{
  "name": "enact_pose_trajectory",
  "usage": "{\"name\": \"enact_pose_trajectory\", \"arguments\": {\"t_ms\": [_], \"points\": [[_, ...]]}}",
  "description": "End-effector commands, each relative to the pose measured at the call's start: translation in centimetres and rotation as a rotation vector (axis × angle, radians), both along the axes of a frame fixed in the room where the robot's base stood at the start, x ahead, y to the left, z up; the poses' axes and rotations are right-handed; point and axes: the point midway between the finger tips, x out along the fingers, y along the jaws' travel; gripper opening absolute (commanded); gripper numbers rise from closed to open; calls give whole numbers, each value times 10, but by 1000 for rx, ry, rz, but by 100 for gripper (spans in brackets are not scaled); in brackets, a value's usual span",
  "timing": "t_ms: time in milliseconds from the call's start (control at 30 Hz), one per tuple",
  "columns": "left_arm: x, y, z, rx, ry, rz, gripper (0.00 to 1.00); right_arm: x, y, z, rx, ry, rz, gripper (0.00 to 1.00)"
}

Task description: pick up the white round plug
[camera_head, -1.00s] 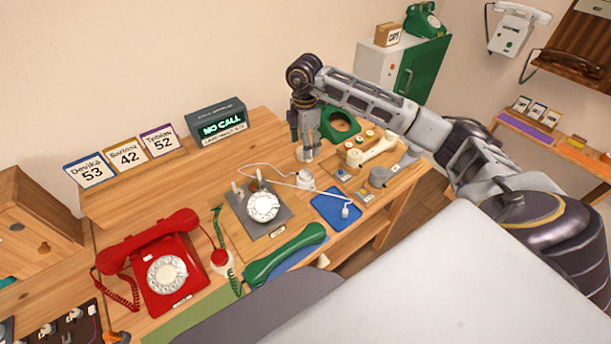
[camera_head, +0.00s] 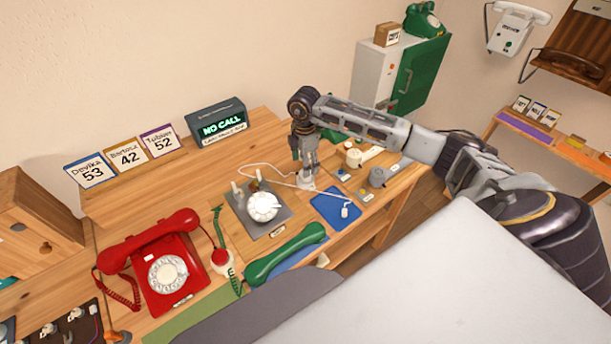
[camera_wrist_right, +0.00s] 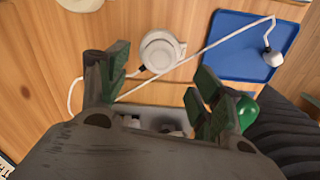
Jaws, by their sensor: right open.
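A white round piece (camera_wrist_right: 160,50) with a cord lies on the wooden desk in the right wrist view, just beyond my fingertips. It also shows in the head view (camera_head: 307,184), partly hidden by my gripper. A smaller white plug (camera_wrist_right: 273,58) lies on a blue mat (camera_wrist_right: 235,50) to the right; in the head view it is the small white end (camera_head: 346,211). A white cord runs across to it. My right gripper (camera_wrist_right: 155,85) is open and empty, pointing down, its green-padded fingers spread on either side below the round piece. My left gripper is not in view.
A grey plate with a white dial (camera_head: 263,207) sits left of my gripper. A green handset (camera_head: 286,252) and a red telephone (camera_head: 164,262) lie nearer the desk's front. Phone parts (camera_head: 377,176) stand close on the right. A sign box (camera_head: 217,122) stands behind.

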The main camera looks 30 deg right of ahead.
Motion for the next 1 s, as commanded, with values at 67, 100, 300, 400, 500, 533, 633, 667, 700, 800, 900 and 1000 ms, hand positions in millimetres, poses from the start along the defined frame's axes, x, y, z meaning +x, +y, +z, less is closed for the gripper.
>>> {"name": "enact_pose_trajectory", "arguments": {"t_ms": [67,100,300,400,500,533,633,667,700,800,900,1000], "points": [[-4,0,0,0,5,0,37,0,0,0,0,0,0,66],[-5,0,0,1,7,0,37,0,0,0,0,0,0,66],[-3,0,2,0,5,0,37,0,1,-7,1,2,-1,66],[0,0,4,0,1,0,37,0,1,-17,1,3,0,66],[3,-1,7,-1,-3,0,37,1,1,-28,0,3,-1,66],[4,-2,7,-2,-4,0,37,1,1,-31,0,3,-1,66],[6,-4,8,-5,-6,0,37,1,1,-42,1,2,-1,66],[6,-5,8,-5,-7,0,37,1,1,-45,1,2,-1,66],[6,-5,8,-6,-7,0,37,1,1,-47,0,2,0,66],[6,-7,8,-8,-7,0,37,2,1,-51,0,0,0,66],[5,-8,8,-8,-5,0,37,2,1,-52,0,0,1,66],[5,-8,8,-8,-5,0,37,2,1,-52,0,0,0,66]]}}
